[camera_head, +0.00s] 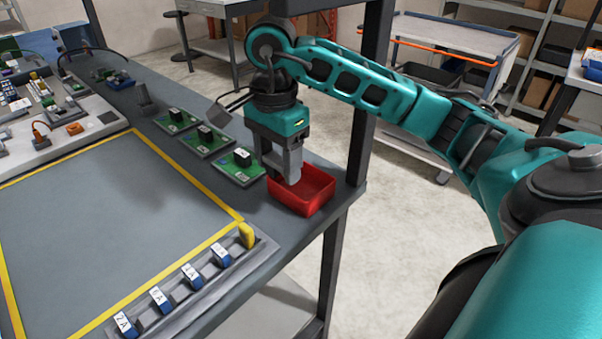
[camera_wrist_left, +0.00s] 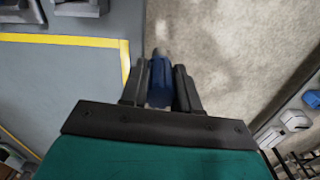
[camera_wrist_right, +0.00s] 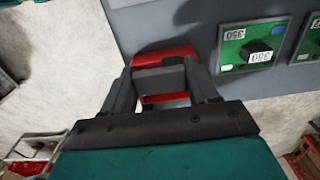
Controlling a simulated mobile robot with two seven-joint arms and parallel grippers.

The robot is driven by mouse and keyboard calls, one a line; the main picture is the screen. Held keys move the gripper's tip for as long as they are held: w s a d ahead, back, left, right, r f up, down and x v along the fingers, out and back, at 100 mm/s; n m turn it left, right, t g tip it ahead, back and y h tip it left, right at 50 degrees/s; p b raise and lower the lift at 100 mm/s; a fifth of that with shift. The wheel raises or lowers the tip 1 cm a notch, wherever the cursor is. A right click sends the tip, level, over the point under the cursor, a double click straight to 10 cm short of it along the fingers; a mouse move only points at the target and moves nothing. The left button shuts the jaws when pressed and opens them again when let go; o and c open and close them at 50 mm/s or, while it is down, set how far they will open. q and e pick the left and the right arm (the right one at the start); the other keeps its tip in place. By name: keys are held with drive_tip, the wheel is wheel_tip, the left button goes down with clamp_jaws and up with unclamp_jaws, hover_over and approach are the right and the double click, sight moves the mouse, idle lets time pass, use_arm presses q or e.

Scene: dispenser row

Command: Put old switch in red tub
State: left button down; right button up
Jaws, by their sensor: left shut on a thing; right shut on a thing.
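My right gripper (camera_head: 282,172) is over the red tub (camera_head: 322,192), its fingers pointing down into or just above the tub's opening. In the right wrist view, my right gripper (camera_wrist_right: 163,88) is shut on a dark grey block (camera_wrist_right: 160,80), which looks like the old switch; the red tub (camera_wrist_right: 168,55) shows behind it. Whether the block touches the tub is hidden. My left gripper (camera_wrist_left: 160,85) is shut on a dark blue piece (camera_wrist_left: 160,84) in the left wrist view. The left gripper is out of the head view.
Green boards with black blocks (camera_head: 238,167) lie left of the tub. A grey tray (camera_head: 190,293) at the front holds several labelled blue pieces and a yellow one (camera_head: 246,235). A dark post (camera_head: 362,120) stands close behind the tub. The yellow-bordered mat (camera_head: 110,220) is clear.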

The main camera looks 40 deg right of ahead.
approach(302, 191)
drive_tip(key=shift+f, duration=2.9)
drive_tip(key=shift+f, duration=0.1)
drive_tip(key=o, duration=0.8)
drive_tip(key=shift+o, duration=0.2)
wheel_tip(302, 191, up, 8)
drive_tip(key=shift+f, duration=0.15)
